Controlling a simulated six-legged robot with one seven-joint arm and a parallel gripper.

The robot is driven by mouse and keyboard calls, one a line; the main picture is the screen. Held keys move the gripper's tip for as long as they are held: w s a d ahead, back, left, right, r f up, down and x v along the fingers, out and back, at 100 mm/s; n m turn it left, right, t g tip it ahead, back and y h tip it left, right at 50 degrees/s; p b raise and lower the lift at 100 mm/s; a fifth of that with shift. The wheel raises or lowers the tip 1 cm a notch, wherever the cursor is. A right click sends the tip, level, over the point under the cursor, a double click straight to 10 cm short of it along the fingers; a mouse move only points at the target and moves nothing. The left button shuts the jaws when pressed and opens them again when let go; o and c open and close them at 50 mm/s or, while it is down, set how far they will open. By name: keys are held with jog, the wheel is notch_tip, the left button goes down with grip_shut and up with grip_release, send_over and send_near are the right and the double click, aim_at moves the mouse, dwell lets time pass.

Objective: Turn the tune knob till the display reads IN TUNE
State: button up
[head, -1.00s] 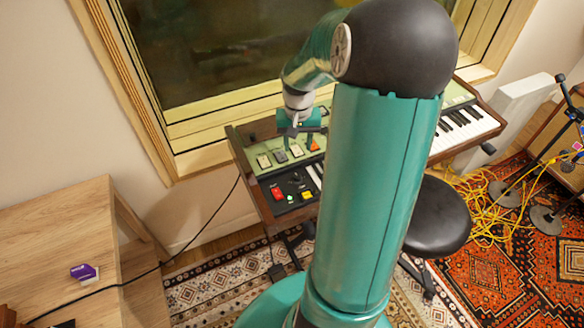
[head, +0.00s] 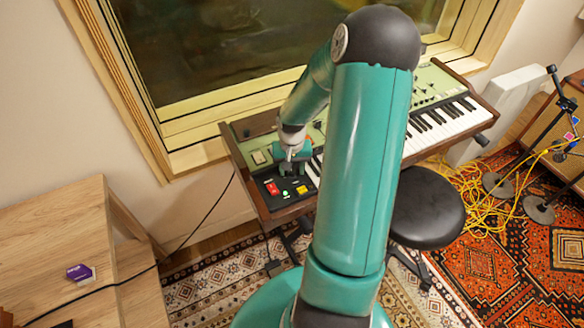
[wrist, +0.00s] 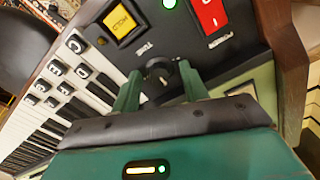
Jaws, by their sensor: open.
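The tune knob (wrist: 177,74) is small and black, on the dark control panel (wrist: 265,42) of the keyboard (head: 262,208). A white label beside it in the wrist view seems to read TUNE. My gripper (wrist: 160,85) is open. Its two teal fingers reach toward the knob from either side, and the knob shows between their tips. I cannot tell whether either finger touches it. In the head view my gripper (head: 292,168) is low over the panel and hides the knob. No readable tuning display shows in either view.
A yellow HOLD button (wrist: 119,21), a red switch (wrist: 209,14) and a green light (wrist: 170,3) are close to the knob. White and black keys (wrist: 50,100) lie to the left. A black stool (head: 427,207) stands in front of the keyboard.

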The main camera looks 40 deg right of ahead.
grip_shut()
jog(key=shift+m, duration=0.4)
jog(key=m, duration=1.1)
jog(key=shift+m, duration=0.4)
dwell(0.5)
